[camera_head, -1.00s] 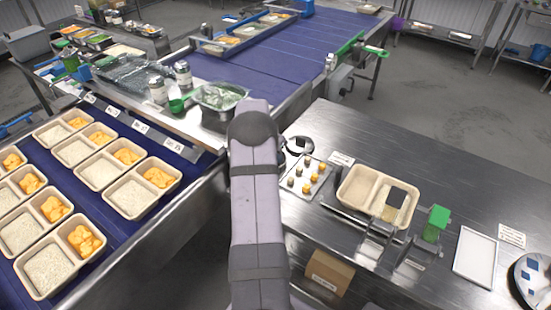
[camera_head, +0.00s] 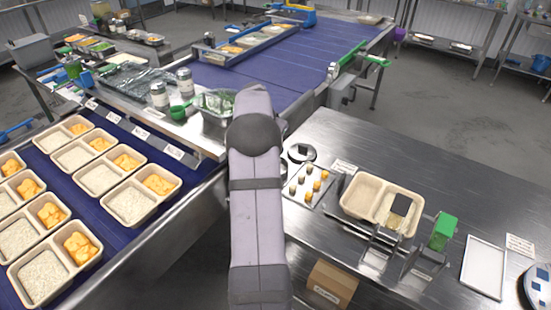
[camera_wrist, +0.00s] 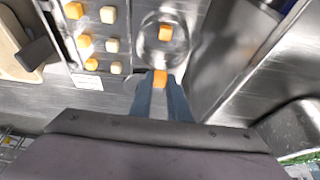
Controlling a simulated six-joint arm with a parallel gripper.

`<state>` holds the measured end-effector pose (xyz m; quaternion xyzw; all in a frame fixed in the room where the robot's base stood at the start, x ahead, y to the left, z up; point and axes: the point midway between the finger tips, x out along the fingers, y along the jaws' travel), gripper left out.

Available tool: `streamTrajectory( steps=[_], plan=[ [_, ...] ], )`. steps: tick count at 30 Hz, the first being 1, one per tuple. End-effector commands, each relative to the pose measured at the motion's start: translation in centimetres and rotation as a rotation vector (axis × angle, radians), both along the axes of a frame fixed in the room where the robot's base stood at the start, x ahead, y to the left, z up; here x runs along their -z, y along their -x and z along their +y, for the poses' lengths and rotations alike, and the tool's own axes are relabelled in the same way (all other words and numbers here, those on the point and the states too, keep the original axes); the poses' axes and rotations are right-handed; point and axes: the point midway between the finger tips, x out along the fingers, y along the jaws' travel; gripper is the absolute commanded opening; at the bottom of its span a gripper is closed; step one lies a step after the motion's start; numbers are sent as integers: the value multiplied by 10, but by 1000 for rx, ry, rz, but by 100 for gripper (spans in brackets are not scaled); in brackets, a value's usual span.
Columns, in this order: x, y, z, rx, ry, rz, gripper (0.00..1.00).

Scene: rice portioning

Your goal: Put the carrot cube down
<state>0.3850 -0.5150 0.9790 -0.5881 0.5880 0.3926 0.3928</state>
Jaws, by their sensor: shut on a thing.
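My gripper (camera_wrist: 160,91) is shut on an orange carrot cube (camera_wrist: 160,78), held between its fingertips in the wrist view. In the head view the cube tray (camera_head: 296,200) shows, but my arm hides the gripper and held cube.
A two-compartment tan container (camera_head: 345,207) stands right of the cube tray, with a green block (camera_head: 443,231) beyond it. A metal pan (camera_wrist: 291,128) of green stuff is at the lower right in the wrist view. Filled meal trays (camera_head: 104,205) line the blue belt at left.

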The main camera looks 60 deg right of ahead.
Motion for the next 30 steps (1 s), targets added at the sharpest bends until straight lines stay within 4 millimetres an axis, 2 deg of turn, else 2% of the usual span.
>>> streamTrajectory(
  steps=[6,13,17,20,23,26,30],
  plan=[
    [-20,0,0,1,1,-1,0],
    [-24,1,0,1,-1,1,0],
    [-25,8,-5,15,0,0,0],
    [-29,23,-14,44,1,-1,0],
    [-37,47,-28,90,8,-6,0],
    [-50,80,-45,151,20,-13,0],
    [-69,139,-66,253,33,-19,0]
  ],
)
